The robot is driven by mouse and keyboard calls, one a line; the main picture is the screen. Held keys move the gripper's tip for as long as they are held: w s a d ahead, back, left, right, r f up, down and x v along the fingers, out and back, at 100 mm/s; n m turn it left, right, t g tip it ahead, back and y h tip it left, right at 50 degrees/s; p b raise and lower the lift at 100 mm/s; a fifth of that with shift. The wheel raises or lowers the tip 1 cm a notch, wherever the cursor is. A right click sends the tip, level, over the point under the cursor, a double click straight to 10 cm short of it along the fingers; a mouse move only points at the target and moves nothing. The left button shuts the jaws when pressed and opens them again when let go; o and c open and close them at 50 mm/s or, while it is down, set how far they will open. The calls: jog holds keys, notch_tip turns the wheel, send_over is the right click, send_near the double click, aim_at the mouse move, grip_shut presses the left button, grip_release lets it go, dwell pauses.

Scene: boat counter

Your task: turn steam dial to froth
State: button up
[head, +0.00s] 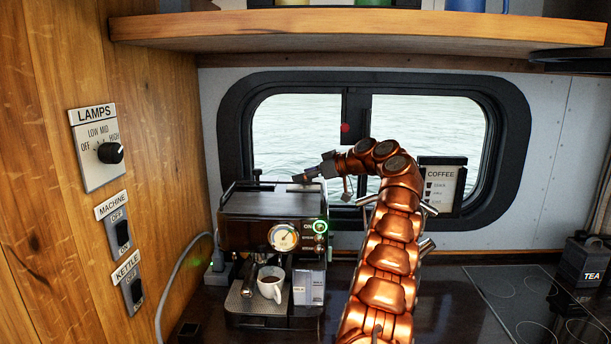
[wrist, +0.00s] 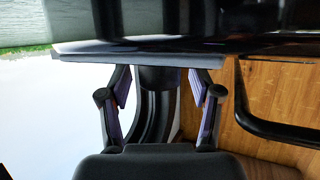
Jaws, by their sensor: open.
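The coffee machine (head: 262,204) stands on the counter at the left in the head view. A round gauge (head: 284,237) is on its front. At the front's right edge is a green-lit round control (head: 320,227), with small controls below it. Their labels are too small to read, so I cannot tell which is the steam dial. My gripper (head: 305,176) is above the machine's top right, apart from the controls, and points left. In the wrist view my gripper (wrist: 164,88) has its fingers apart, with nothing clearly held between them.
A wooden shelf (head: 360,32) runs overhead. The window (head: 290,120) is behind. A wall with switches (head: 122,234) is left. The cooktop (head: 490,285) is right.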

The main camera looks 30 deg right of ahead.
jog(key=c, duration=1.2)
jog(key=shift+o, duration=0.2)
jog(key=shift+a+f+h+b, duration=0.1)
jog(key=shift+f+h+b, duration=0.2)
jog(key=shift+b, duration=0.95)
jog(key=shift+m+b, duration=0.4)
jog(key=shift+b, duration=0.05)
jog(key=m+h+b, duration=0.1)
jog(key=b, duration=0.2)
jog(key=shift+r+t+h+b, duration=0.1)
jog(key=shift+t+h+b, duration=0.2)
jog(key=shift+t+b, duration=0.1)
jog(key=shift+r+m+h+b, duration=0.2)
jog(key=shift+m+h+b, duration=0.3)
jog(key=shift+h+b, duration=0.15)
jog(key=o, duration=1.2)
jog(key=shift+c, duration=0.2)
